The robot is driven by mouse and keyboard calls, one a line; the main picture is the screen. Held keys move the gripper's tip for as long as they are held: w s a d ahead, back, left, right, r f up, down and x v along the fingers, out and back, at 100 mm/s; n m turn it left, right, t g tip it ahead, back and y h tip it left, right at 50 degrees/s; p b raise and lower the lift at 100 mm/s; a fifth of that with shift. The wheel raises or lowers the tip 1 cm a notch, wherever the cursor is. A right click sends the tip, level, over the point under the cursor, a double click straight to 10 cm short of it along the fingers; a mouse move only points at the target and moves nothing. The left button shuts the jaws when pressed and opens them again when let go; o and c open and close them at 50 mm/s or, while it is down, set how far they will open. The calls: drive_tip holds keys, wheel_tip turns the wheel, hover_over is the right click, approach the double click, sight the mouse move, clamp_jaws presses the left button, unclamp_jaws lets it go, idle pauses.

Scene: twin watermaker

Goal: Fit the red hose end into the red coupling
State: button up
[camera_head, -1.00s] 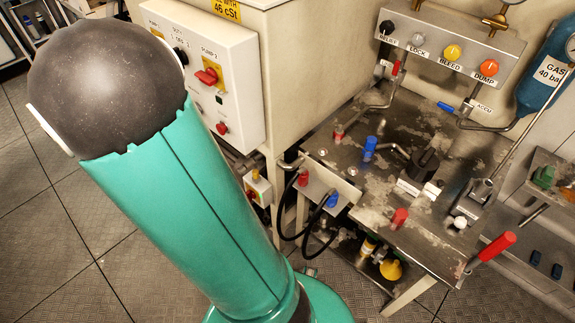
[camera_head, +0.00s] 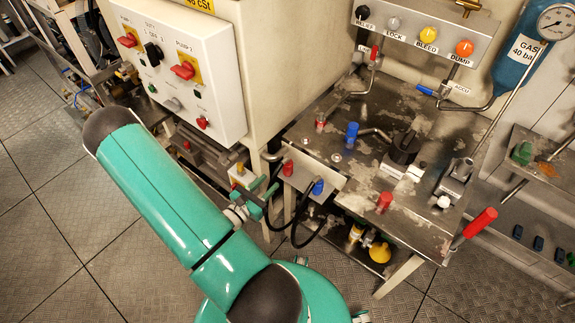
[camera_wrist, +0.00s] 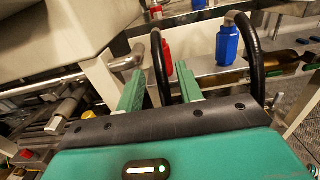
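The red hose end (camera_head: 288,168) stands in a grey bracket at the table's left edge, with a black hose looping down from it. It also shows in the wrist view (camera_wrist: 166,57). The blue hose end (camera_head: 318,187) is beside it, also in the wrist view (camera_wrist: 227,45). A red fitting (camera_head: 321,122) stands on the tabletop near a blue fitting (camera_head: 352,133); it looks like the red coupling. My gripper (camera_head: 268,190) is left of the bracket. In the wrist view its green fingers (camera_wrist: 160,72) are apart, with the red hose end and its hose in line between them; contact cannot be told.
The worn metal table (camera_head: 420,215) carries another red piece (camera_head: 384,202) and a black knob (camera_head: 405,148). A red-handled lever (camera_head: 481,222) sticks out at the right. The pump panel (camera_head: 175,70) stands behind my arm. Floor at the front is open.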

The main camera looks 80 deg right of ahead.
sight(290, 161)
drive_tip(key=x, duration=1.2)
drive_tip(key=shift+s+d+f, duration=0.1)
drive_tip(key=shift+s+d, duration=0.05)
drive_tip(key=shift+d, duration=0.1)
drive_tip(key=shift+c, duration=0.3)
drive_tip(key=c, duration=0.6)
